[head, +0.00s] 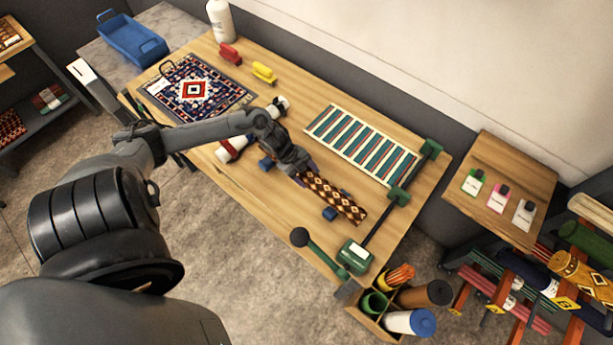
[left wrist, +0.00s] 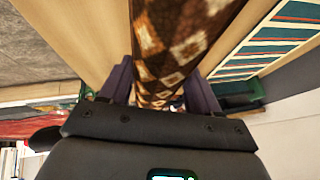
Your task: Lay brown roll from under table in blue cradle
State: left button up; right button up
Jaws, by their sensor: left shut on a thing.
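The brown roll (head: 335,197), with a cream and dark diamond pattern, is over the wooden table, slanting toward its front right. My left gripper (head: 301,173) is shut on its upper-left end. In the left wrist view the patterned roll (left wrist: 178,45) runs away between the two purple fingers of the gripper (left wrist: 162,90). The blue cradle shows as two small blue blocks, one (head: 330,213) beside the roll's lower-right part and one (head: 265,163) left of the gripper. I cannot tell whether the roll touches the cradle. My right gripper is not in view.
A green-striped rug (head: 362,145) lies behind the roll, and a green-and-black tool (head: 356,256) stands at the table's right end. A red-and-white roll (head: 233,149) and a patterned rug (head: 193,89) lie to the left. A bin of rolls (head: 374,303) stands below the table's right corner.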

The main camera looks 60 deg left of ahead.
pick_arm(q)
jog(key=shift+f, duration=0.75)
jog(key=o, duration=1.5)
